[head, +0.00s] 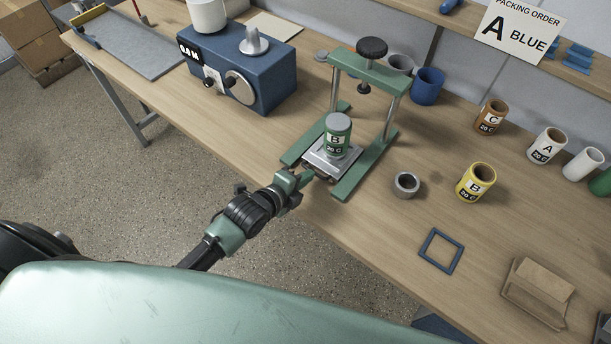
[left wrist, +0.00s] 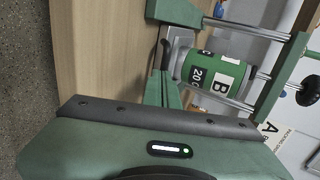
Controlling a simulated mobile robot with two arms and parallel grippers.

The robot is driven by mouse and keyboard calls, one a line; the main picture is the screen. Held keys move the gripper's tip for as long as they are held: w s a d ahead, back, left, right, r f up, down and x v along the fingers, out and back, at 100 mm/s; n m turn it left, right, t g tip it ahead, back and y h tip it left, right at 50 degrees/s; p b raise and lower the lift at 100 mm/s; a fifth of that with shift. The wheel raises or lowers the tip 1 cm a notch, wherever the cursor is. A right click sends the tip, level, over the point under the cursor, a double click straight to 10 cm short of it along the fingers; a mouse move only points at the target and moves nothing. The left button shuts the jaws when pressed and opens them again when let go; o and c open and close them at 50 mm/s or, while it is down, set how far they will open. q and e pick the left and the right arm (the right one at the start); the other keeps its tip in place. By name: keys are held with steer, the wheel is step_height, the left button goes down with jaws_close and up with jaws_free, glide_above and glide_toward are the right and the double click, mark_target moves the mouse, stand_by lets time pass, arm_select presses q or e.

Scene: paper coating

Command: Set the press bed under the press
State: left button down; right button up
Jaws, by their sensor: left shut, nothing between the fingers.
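The green press (head: 372,76) stands on the bench, with a black screw knob on its crossbar, two metal posts and two green base rails. The press bed (head: 318,158), a flat metal plate, lies between the rails at their front part, nearer me than the posts. A green can marked B (head: 338,141) stands upright on it; the can also shows in the left wrist view (left wrist: 207,72). My left gripper (head: 316,175) is shut and empty at the bed's front edge. Whether it touches the bed I cannot tell. My right gripper is not in view.
A blue machine (head: 262,75) stands left of the press. A small metal ring-shaped cup (head: 406,185), a yellow can B (head: 476,182) and a blue square frame (head: 441,236) lie to the right. Several other cans stand behind. The bench's front edge runs just below my gripper.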

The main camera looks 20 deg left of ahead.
mark_target(329, 149)
arm_select(q)
steer(key=w+d+b, duration=0.1)
steer(key=w, duration=0.2)
steer(key=w+d+b, duration=0.1)
steer(key=w, duration=0.3)
steer(key=w+d+b, duration=0.1)
steer(key=w+d, duration=0.1)
steer(key=w, duration=0.2)
steer(key=shift+w+f, duration=0.15)
steer(key=shift+f, duration=0.05)
steer(key=shift+w+d+r, duration=0.1)
steer(key=shift+w+d, duration=0.05)
steer(key=shift+w, duration=0.2)
steer(key=shift+r, duration=0.2)
steer(key=shift+r, duration=0.1)
